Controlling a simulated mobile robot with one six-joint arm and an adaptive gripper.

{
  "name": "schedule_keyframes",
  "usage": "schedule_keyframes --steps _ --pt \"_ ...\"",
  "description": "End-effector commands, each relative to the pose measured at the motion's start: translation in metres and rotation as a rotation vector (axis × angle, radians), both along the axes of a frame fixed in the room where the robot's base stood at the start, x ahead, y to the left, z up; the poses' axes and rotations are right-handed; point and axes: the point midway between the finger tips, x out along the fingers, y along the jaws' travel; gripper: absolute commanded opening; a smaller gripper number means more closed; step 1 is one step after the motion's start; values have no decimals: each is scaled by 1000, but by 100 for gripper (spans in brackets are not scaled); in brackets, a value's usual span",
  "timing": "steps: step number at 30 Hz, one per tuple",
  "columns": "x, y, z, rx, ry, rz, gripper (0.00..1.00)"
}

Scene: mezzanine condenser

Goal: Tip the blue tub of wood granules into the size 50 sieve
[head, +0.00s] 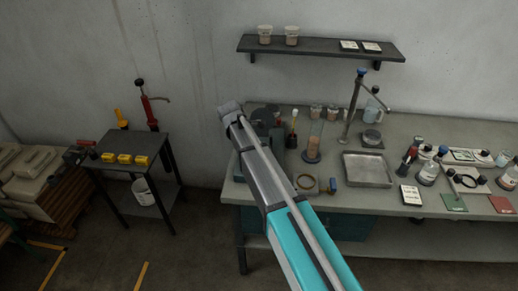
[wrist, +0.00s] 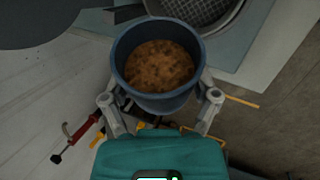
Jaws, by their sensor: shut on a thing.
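The blue tub (wrist: 160,102) is in the wrist view, with brown wood granules (wrist: 158,64) inside it. My gripper (wrist: 160,90) is shut on the tub, one finger on each side of its wall. A round metal sieve with a mesh floor (wrist: 200,8) lies just beyond the tub, cut off by the top edge; I cannot read a size on it.
A large dark disc (wrist: 40,18) fills the upper left of the wrist view. The workbench (head: 403,150) carries a metal tray (head: 367,170), a clear cylinder (head: 314,140) and a tall stand (head: 353,115). A small side table (head: 120,140) with yellow blocks stands left, across open floor.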

Motion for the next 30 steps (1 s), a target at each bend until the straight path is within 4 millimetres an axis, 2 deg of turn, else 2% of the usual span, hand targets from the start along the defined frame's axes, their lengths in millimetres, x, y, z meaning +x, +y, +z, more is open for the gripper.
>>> schedule_keyframes --steps 30 --pt "0 -1 6 131 -5 0 30"
